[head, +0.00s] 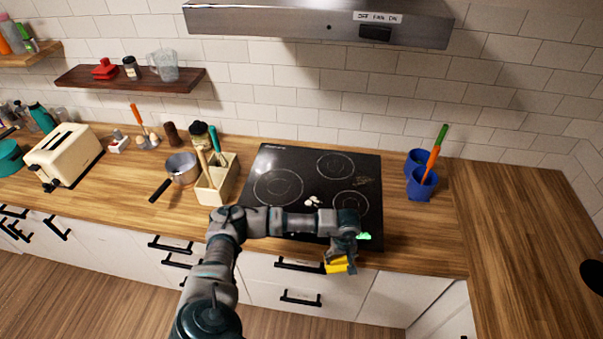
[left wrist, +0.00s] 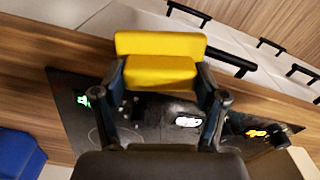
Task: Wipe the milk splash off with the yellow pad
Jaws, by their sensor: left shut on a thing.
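My left gripper (head: 342,254) is shut on the yellow pad (head: 337,265). In the head view the pad appears at the counter's front edge, in front of the black cooktop (head: 262,212); its height is unclear. In the left wrist view the pad (left wrist: 160,62) spans between the fingertips. The milk splash (head: 313,201) is several white spots near the middle of the cooktop, beyond my forearm. A white patch (left wrist: 188,121) also shows on the cooktop in the wrist view. My forearm hides part of the cooktop's front. My right gripper is not in view.
Blue cups (head: 421,184) stand right of the cooktop, a utensil box (head: 215,184) and saucepan (head: 182,168) left. The right counter (head: 520,220) has free room.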

